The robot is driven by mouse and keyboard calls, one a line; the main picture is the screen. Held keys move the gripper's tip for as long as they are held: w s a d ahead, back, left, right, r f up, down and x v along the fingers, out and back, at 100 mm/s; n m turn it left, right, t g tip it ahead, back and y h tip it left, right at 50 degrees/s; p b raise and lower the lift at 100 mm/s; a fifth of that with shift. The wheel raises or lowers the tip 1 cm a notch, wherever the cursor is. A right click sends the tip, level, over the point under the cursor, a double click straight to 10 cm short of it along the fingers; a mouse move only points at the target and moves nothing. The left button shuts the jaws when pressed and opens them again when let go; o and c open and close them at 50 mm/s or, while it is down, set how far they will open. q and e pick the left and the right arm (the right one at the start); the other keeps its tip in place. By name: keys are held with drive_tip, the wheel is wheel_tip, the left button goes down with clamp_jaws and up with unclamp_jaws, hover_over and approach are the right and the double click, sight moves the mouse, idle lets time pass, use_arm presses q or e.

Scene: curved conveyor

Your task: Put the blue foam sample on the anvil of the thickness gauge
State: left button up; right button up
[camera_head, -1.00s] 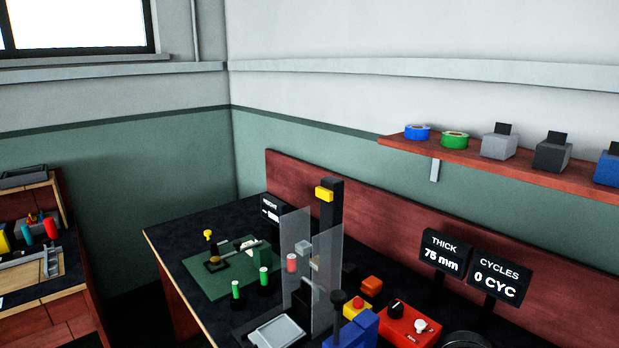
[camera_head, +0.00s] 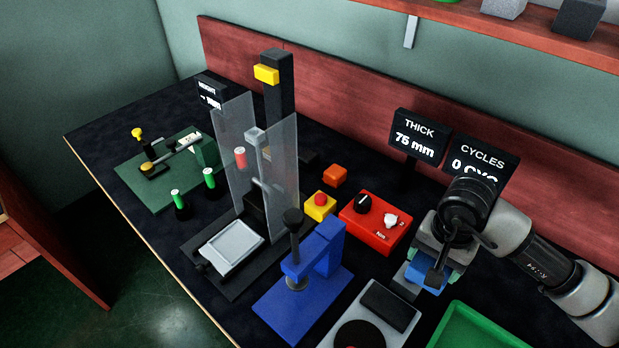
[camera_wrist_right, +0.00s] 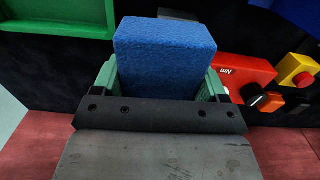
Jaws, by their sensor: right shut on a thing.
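My right gripper (camera_head: 436,274) is shut on the blue foam sample (camera_head: 425,282), above the dark bench right of the red control box. In the right wrist view, the foam block (camera_wrist_right: 166,57) stands out between the green finger pads (camera_wrist_right: 160,85). A blue C-shaped stand (camera_head: 326,248) with a black knob and a small grey foot looks like the thickness gauge; its base (camera_head: 300,303) is bare in front. The foam is to the right of this stand, apart from it. Which part is the anvil is not clear. My left gripper is out of view.
A grey device (camera_head: 390,306) with a black disc lies between the stand and my gripper. A green tray (camera_head: 480,330) is at the front right. The red control box (camera_head: 374,222), yellow button box (camera_head: 319,206) and clear-shielded machine (camera_head: 262,170) stand close by. The THICK display (camera_head: 420,134) reads 75 mm.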

drive_tip(key=shift+w+d+f, duration=0.1)
drive_tip(key=shift+w+d, duration=0.15)
drive_tip(key=shift+w+a+f+m, duration=0.1)
drive_tip(key=shift+w+a+m, duration=0.1)
drive_tip(key=shift+m, duration=0.1)
drive_tip(key=shift+w+a+f+p, duration=0.2)
drive_tip(key=shift+w+a+f, duration=0.2)
drive_tip(key=shift+a, duration=0.2)
drive_tip(key=shift+w+a+f+p, duration=0.15)
drive_tip(key=shift+w+a+f, duration=0.15)
drive_tip(key=shift+a, duration=0.3)
hover_over(374, 262)
wheel_tip(374, 262, down, 5)
drive_tip(key=shift+s+p, duration=0.1)
drive_tip(key=shift+p, duration=0.3)
drive_tip(key=shift+f, duration=0.15)
wheel_tip(374, 262, down, 3)
drive_tip(key=shift+a+f, duration=0.1)
drive_tip(key=shift+f, duration=0.4)
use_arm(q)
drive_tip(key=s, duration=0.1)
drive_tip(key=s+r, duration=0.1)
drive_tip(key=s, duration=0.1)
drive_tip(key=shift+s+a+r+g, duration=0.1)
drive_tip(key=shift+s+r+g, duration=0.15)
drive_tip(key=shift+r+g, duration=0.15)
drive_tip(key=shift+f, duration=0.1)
